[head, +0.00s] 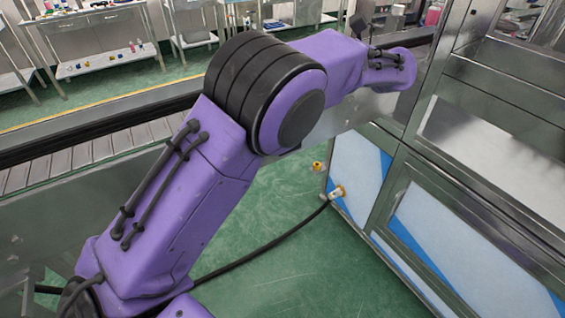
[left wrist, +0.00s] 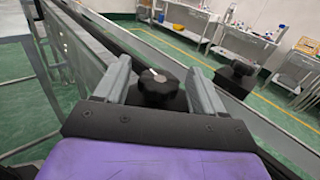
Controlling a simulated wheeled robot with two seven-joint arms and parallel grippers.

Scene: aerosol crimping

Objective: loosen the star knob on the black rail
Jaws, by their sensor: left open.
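The black star knob (left wrist: 157,88) shows in the left wrist view, with a small light mark on top. It sits between the two grey fingers of my left gripper (left wrist: 160,68), which is open with a finger on either side. I cannot tell whether either finger touches it. The black rail (left wrist: 134,40) runs diagonally past the knob. In the head view the black rail (head: 95,119) runs along the conveyor, behind my purple left arm. The knob and the left fingers are hidden there. My right gripper is not in view.
A second black block (left wrist: 235,75) stands farther along the rail. In the head view a metal cabinet (head: 400,205) with blue and white panels stands at right. A black hose (head: 275,243) crosses the green floor. Shelves with small items (head: 105,58) stand at the back.

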